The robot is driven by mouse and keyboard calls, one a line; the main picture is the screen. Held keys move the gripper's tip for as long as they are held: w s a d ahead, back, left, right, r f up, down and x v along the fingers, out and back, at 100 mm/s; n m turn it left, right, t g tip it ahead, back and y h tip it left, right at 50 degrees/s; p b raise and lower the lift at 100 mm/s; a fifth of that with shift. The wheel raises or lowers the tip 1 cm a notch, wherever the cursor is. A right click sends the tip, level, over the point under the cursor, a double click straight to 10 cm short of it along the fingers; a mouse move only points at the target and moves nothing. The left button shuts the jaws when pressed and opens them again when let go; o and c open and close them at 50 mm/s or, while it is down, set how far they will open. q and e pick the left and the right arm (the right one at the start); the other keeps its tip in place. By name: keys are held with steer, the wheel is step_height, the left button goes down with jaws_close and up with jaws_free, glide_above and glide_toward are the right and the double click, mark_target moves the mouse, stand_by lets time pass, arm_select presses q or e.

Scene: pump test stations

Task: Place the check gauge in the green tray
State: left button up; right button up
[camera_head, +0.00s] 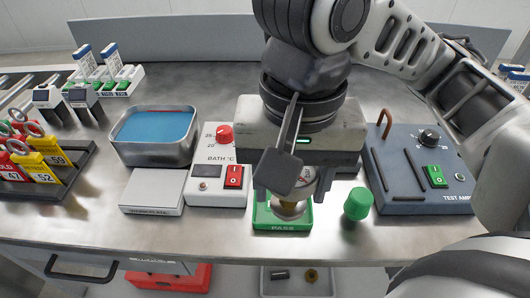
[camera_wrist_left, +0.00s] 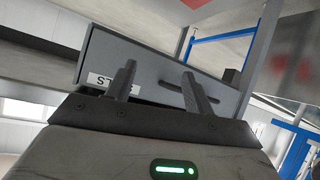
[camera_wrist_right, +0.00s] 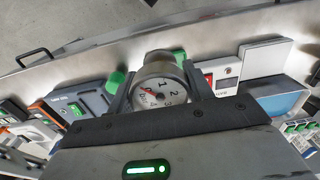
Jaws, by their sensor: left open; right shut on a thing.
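The check gauge is a round white-faced dial with a brass fitting below. In the right wrist view the gauge (camera_wrist_right: 158,92) faces the camera between the two fingers. My right gripper (camera_head: 291,178) is shut on it. In the head view the gauge (camera_head: 307,180) is partly hidden by a finger, and its brass end is over the green tray (camera_head: 283,224), marked PASS. I cannot tell whether it touches the tray floor. My left gripper (camera_wrist_left: 154,84) is open and empty, facing a grey drawer-like front; it is outside the head view.
A green knob-like cap (camera_head: 358,204) stands right of the tray, before the blue-grey test box (camera_head: 418,168). The bath control box (camera_head: 219,170) and blue bath (camera_head: 155,130) are left. A red bin (camera_head: 172,279) and a grey bin (camera_head: 318,285) sit below the bench edge.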

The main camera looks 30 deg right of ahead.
steer(key=p, duration=0.1)
steer(key=w+p, duration=0.1)
steer(key=shift+d+r+p, duration=0.25)
steer(key=shift+r+p, duration=0.05)
steer(key=shift+p, duration=0.1)
steer(key=w+d+f+b, duration=0.1)
steer(key=w+f, duration=0.1)
steer(key=f, duration=0.1)
steer(key=w+d+f+b, duration=0.1)
steer(key=w+f+b, duration=0.1)
steer(key=f, duration=0.2)
steer(key=w+d+f+b, duration=0.1)
steer(key=w+d+f, duration=0.1)
steer(key=f, duration=0.2)
steer(key=shift+w+f, duration=0.1)
steer(key=shift+w, duration=0.15)
arm_select(q)
steer(key=shift+r, duration=0.2)
arm_select(e)
steer(key=o, duration=1.2)
steer(key=shift+f, duration=0.15)
arm_select(q)
steer(key=shift+f, duration=0.15)
